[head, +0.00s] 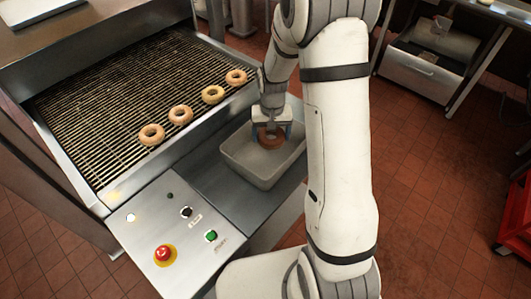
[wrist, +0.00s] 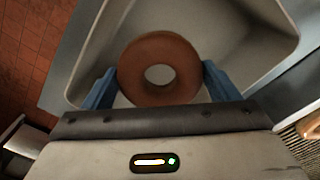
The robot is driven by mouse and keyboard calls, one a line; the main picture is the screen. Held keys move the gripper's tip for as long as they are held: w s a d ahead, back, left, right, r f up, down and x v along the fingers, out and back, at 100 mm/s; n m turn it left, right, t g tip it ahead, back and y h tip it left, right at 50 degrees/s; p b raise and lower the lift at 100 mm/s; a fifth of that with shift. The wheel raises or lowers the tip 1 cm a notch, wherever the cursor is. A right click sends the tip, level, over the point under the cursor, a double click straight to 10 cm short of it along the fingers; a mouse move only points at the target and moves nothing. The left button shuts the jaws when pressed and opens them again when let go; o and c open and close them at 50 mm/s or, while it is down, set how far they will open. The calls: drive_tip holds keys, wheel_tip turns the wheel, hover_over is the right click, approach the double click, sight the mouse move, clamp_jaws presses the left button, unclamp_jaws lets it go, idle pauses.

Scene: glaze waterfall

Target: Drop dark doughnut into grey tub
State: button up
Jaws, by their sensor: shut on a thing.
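The dark doughnut (wrist: 137,62) is brown and ring-shaped. In the wrist view it sits between the two blue fingers of my gripper (wrist: 160,85), which is shut on its sides. The grey tub (wrist: 275,22) fills the background behind the doughnut. In the head view the tub (head: 232,167) stands on a steel ledge beside the conveyor. There, my gripper (head: 271,132) is over the tub with the dark doughnut (head: 270,142) in it. I cannot tell how far the doughnut is above the tub floor. No other thing shows in the visible part of the tub.
Several lighter doughnuts (head: 181,115) lie in a row on the wire conveyor (head: 110,105) left of the tub. A control panel (head: 175,232) with a red stop button (head: 163,253) is at the front.

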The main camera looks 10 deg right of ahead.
drive_tip(key=shift+f, duration=0.55)
drive_tip(key=o, duration=0.9)
wheel_tip(320, 180, up, 8)
drive_tip(key=b, duration=0.1)
